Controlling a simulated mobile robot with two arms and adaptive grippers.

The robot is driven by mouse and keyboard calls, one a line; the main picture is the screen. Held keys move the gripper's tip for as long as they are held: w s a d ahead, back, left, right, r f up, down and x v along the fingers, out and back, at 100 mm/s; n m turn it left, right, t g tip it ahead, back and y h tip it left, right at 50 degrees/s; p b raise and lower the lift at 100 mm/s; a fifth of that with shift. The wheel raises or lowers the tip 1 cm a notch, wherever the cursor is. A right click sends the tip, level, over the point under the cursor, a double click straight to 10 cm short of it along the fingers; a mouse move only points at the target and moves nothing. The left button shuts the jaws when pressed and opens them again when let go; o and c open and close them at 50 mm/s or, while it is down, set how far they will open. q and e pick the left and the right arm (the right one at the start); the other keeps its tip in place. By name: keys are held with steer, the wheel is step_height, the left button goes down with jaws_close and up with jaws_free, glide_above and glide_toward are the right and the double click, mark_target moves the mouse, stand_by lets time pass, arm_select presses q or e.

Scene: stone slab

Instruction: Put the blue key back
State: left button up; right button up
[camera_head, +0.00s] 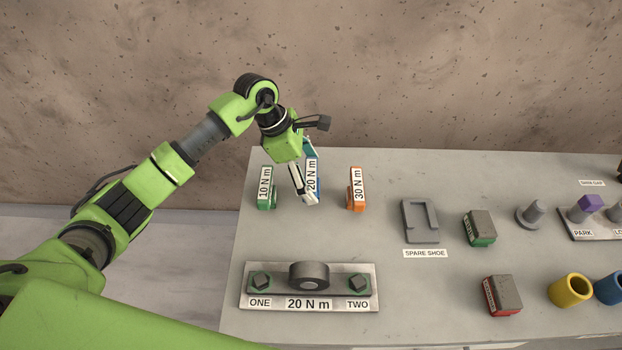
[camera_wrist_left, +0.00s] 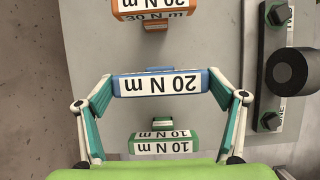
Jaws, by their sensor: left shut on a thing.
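The blue key (camera_head: 312,177), labelled 20 N m, stands upright between the green key and the orange key on the slab. My left gripper (camera_head: 308,188) comes down over it from above, shut on it. In the left wrist view, the fingers (camera_wrist_left: 161,84) grip the two ends of the blue key (camera_wrist_left: 160,83). Its lower part is mostly hidden, so I cannot tell whether it touches the slab. My right gripper is not in view.
The green 10 N m key (camera_head: 265,189) is close on the left, the orange 30 N m key (camera_head: 357,189) on the right. In front is a plate (camera_head: 370,304) with two bolts, marked ONE, 20 N m, TWO. A grey spare shoe (camera_head: 408,232) and several blocks and cups lie further right.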

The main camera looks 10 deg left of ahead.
arm_select(q)
steer(key=shift+w+f+p, duration=0.15)
steer(key=shift+f+p, duration=0.15)
steer(key=shift+p, duration=0.05)
step_height(320, 180, down, 2)
steer(key=shift+f+p, duration=0.1)
steer(key=shift+p, duration=0.7)
steer(key=shift+f, duration=0.25)
steer(key=shift+f, duration=0.1)
steer(key=shift+f, duration=0.15)
steer(key=o, duration=1.5)
